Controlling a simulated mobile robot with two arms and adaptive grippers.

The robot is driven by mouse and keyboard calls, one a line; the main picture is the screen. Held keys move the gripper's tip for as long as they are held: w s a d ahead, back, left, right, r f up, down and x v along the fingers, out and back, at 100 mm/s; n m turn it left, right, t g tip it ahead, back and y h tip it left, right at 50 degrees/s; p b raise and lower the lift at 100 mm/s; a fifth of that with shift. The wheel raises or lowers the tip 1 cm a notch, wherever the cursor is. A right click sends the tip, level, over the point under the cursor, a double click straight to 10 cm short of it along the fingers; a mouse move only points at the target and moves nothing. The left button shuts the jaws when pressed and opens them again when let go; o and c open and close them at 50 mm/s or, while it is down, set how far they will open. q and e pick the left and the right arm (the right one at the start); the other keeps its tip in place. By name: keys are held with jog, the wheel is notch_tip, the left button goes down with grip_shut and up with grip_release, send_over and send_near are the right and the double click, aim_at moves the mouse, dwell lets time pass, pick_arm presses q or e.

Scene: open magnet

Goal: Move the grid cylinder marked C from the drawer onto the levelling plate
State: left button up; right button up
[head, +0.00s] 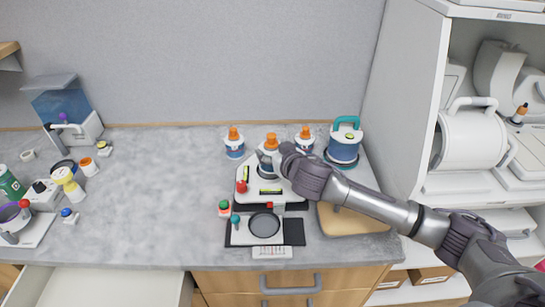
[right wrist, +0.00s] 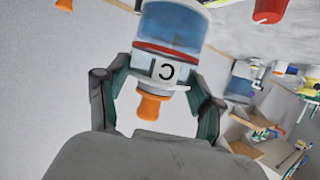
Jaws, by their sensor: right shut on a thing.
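The grid cylinder marked C (right wrist: 178,42) fills the right wrist view, white and blue with a red line and an orange cap. In the head view its orange cap (head: 271,140) shows above my right gripper (head: 270,160). The gripper is shut on its white neck, a finger at each side. The cylinder is over or on a white plate with a yellow level vial (head: 270,191), apparently the levelling plate; contact cannot be told. An open, pale drawer (head: 100,286) is at the lower left and looks empty where visible. My left gripper is out of view.
Two similar orange-capped cylinders stand behind, at left (head: 234,146) and right (head: 305,140). A blue pot with a teal handle (head: 344,145) is to the right. A black round pan (head: 264,225) lies in front. The counter's left middle is clear.

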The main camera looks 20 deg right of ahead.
jog(key=w, duration=0.1)
jog(key=w+f, duration=0.1)
jog(key=w, duration=0.1)
jog(key=shift+w+d+f, duration=0.2)
jog(key=shift+d+f, duration=0.2)
notch_tip(320, 180, down, 4)
jog(key=shift+r+p, duration=0.15)
jog(key=shift+p, duration=0.55)
jog(key=shift+f, duration=0.2)
jog(key=shift+f, duration=0.1)
jog(key=shift+f, duration=0.15)
jog(key=o, duration=1.4)
